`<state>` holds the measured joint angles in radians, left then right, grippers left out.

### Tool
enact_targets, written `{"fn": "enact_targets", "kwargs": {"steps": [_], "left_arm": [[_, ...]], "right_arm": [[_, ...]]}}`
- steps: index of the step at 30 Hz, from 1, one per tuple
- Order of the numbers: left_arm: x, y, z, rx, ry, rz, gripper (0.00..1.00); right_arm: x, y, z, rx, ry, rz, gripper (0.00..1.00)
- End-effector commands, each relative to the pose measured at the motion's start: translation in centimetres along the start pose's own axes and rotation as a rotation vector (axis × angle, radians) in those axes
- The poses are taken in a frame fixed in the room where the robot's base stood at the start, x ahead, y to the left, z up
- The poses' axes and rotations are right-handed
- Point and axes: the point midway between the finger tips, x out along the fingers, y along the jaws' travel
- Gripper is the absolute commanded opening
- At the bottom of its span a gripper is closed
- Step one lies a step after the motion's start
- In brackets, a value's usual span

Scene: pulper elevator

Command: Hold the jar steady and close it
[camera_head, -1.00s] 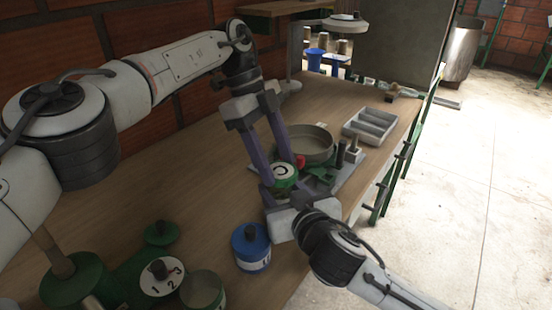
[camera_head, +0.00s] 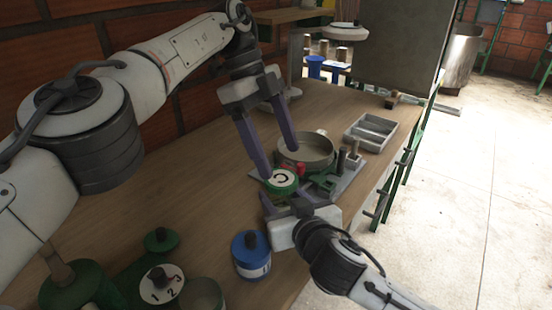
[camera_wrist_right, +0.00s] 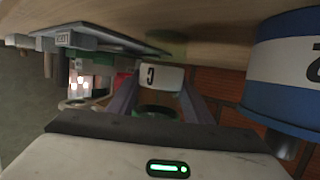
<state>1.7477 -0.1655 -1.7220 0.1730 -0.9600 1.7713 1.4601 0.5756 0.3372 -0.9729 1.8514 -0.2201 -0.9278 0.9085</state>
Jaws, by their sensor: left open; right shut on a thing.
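The jar with a green rim and a white top bearing a dark curved mark (camera_head: 282,181) stands near the middle of the bench. It also shows in the right wrist view as a white body marked C (camera_wrist_right: 160,77), with green at its lid end (camera_wrist_right: 157,111). My right gripper (camera_wrist_right: 157,92) is shut on the jar, one finger on each side. My left gripper (camera_head: 279,164) is open above and behind the jar, fingers pointing down. The lid appears to sit on the jar; how tightly I cannot tell.
A blue-and-white jar (camera_head: 251,256) stands in front, left of my right gripper. A round pan (camera_head: 318,150) and a grey divided tray (camera_head: 369,131) are behind. Green containers, one with a numbered white disc (camera_head: 161,285), fill the front left.

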Motion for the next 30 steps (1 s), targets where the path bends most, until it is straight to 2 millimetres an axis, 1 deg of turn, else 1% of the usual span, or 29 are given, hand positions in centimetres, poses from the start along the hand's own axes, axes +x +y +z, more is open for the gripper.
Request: {"fn": "enact_targets", "kwargs": {"steps": [7,8,9,13,16,19,24,30], "left_arm": [[-0.1,0.0,0.0,0.000,-0.001,0.001,0.71],[-0.1,0.0,0.0,0.000,-0.001,0.001,0.68],[-0.1,0.0,0.0,-0.002,-0.002,0.001,0.68],[-0.2,0.1,-0.3,-0.048,-0.029,0.008,0.68],[-0.5,0.2,-0.7,-0.143,-0.087,0.013,0.68],[-0.8,0.2,-1.1,-0.274,-0.167,0.004,0.68],[-1.6,0.2,-1.8,-0.485,-0.292,-0.051,0.68],[-2.3,0.1,-2.2,-0.637,-0.372,-0.120,0.68]], "right_arm": [[0.0,0.1,0.1,0.000,-0.002,0.002,0.00],[0.0,0.1,0.1,0.000,-0.002,0.002,0.00],[0.0,0.1,0.1,-0.001,-0.002,0.002,0.00],[0.0,0.1,0.1,-0.001,-0.002,0.003,0.00],[0.0,0.1,0.1,-0.001,-0.002,0.003,0.00],[0.0,0.1,0.1,-0.001,-0.002,0.003,0.00],[0.0,0.1,0.1,-0.001,-0.002,0.003,0.00],[0.0,0.1,0.1,-0.001,-0.002,0.003,0.00]]}}
